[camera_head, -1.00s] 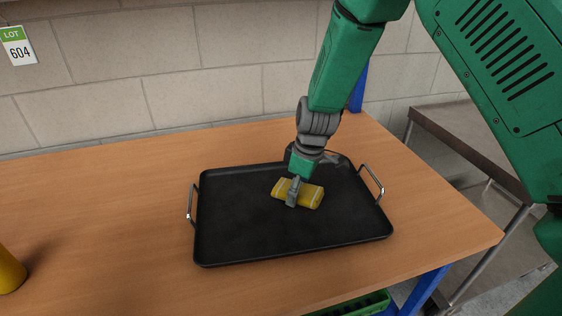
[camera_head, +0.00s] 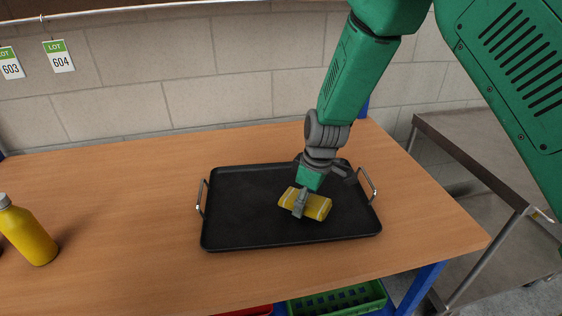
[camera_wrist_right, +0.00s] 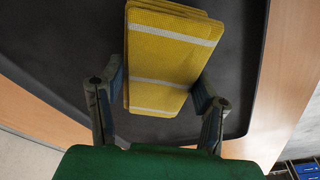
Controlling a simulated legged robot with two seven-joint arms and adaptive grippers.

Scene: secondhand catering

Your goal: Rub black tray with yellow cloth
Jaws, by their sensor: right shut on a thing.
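The black tray (camera_head: 250,215) lies flat on the wooden table, with a metal handle at its left and right ends. My right gripper (camera_head: 300,207) is over the right half of the tray, shut on the folded yellow cloth (camera_head: 319,207). The cloth has pale stripes and shows in the right wrist view (camera_wrist_right: 165,55) between the two fingers (camera_wrist_right: 160,98). It is at or just above the tray surface; I cannot tell whether it touches. My left gripper is not in view.
A yellow bottle (camera_head: 30,238) stands on the table (camera_head: 120,220) at the left. A green crate (camera_head: 340,300) is below the table's front edge. A metal-framed bench (camera_head: 470,170) stands at the right. A block wall with lot tags (camera_head: 59,57) is behind.

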